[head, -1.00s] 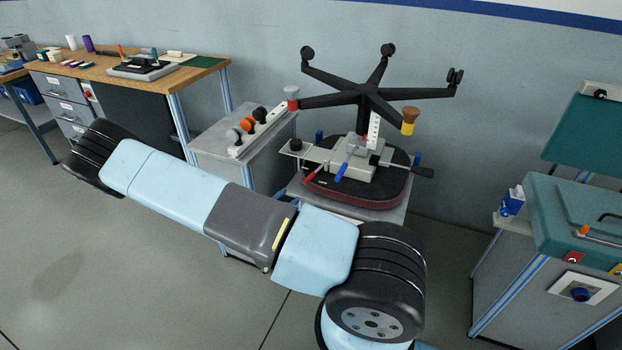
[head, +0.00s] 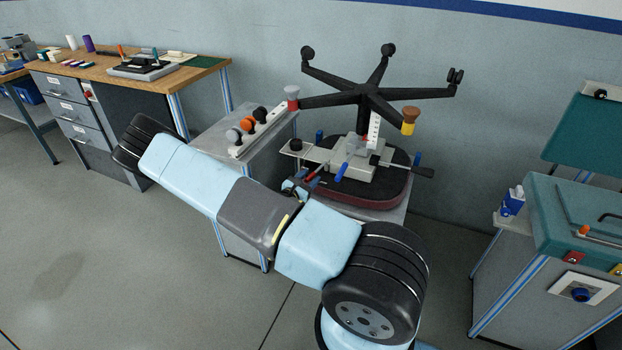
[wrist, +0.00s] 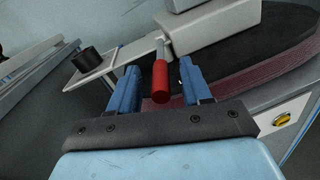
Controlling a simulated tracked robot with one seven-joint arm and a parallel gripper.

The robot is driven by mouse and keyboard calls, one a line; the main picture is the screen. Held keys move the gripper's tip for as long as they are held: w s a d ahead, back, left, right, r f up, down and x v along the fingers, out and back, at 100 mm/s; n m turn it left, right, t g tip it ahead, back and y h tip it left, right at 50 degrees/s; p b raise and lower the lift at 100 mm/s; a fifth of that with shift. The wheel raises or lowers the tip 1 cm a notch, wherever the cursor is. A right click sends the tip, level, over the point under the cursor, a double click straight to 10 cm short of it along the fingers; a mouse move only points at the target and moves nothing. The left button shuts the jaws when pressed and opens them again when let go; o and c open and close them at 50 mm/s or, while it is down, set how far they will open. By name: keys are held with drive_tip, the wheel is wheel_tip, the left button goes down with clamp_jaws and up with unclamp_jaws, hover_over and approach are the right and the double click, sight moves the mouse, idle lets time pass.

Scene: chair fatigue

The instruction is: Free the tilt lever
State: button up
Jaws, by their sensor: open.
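An upturned chair base lies seat-down on a stand, with a grey mechanism (head: 357,166) on its dark seat (head: 396,188). No label shows which is the tilt lever. My gripper (head: 293,187) is at the front left of the seat, partly hidden by my arm. In the wrist view my gripper (wrist: 160,72) is open, its blue fingers on either side of the red lever (wrist: 160,82), with gaps visible on both sides.
A black knob (head: 296,145) sits on a plate left of the mechanism. A side cabinet (head: 206,140) holds a rack of round knobs. The five-armed chair base (head: 366,93) rises above the seat. A teal-topped cabinet (head: 575,215) stands right. Open floor lies at left.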

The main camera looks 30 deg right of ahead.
clamp_jaws()
idle(0.5)
